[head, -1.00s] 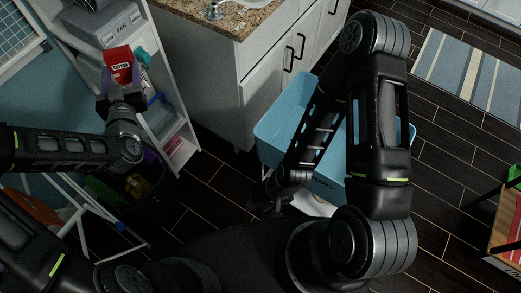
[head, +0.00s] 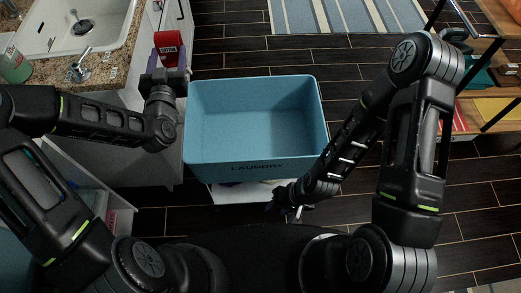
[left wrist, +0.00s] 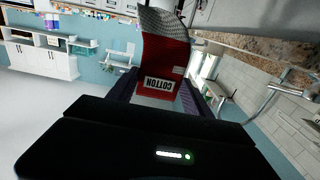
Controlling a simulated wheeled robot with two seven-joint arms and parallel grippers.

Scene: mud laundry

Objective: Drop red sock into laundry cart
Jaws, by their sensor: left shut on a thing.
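The red sock (head: 168,44), with a "COTTON" label, is held upright in my left gripper (head: 167,76). In the left wrist view the sock (left wrist: 165,62) stands between the fingers, with a grey patterned part at its top. The laundry cart (head: 230,171) is a light blue open bin marked "LAUNDRY" in the middle of the head view. Its inside looks empty. My left gripper and the sock are beside the cart's far left corner in the picture, not over its opening. My right gripper (head: 290,205) is low by the cart's front right corner; its fingers are unclear.
A granite counter (head: 105,30) with a sink (head: 85,22) and a soap bottle (head: 13,66) is on the left, beside my left arm. A striped rug (head: 345,15) lies behind the cart. A wooden shelf unit (head: 495,107) stands on the right. Dark floor surrounds the cart.

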